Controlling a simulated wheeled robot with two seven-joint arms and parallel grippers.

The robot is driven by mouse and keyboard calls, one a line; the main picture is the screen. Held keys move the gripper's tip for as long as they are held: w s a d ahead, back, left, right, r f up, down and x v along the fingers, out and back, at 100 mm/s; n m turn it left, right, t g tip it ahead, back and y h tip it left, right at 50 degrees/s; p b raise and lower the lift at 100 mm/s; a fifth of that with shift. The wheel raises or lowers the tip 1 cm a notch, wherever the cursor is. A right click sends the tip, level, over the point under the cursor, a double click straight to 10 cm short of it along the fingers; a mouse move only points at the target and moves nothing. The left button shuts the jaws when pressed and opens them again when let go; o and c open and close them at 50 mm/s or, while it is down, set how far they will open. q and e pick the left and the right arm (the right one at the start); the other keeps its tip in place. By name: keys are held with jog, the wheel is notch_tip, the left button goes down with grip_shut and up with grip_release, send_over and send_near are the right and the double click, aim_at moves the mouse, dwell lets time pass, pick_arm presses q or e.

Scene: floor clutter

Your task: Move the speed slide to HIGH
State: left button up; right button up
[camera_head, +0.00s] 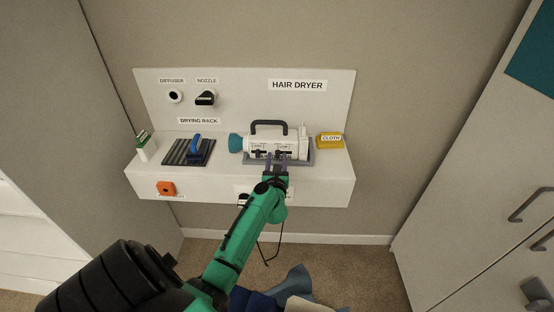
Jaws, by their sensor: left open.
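A white hair dryer (290,144) with a dark top handle and a teal nose at its left end lies in a grey cradle on the shelf. Small dark slide controls (259,151) and labels show on its front side, too small to read. My left gripper (275,162) is open, its fingers pointing at the dryer's lower front, close to the controls. Whether it touches them I cannot tell. The fingers hide part of the dryer's front. My right gripper does not show.
The white shelf (340,188) also holds a black drying rack (178,152) with a blue-handled item, a white and green bottle (145,147), and a yellow cloth (330,141). An orange socket (166,188) is on its front. Cabinets flank both sides; fabric (292,285) lies on the floor.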

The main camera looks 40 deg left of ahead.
pick_arm(q)
jog(key=shift+d, duration=0.1)
grip_shut()
dwell(1.2)
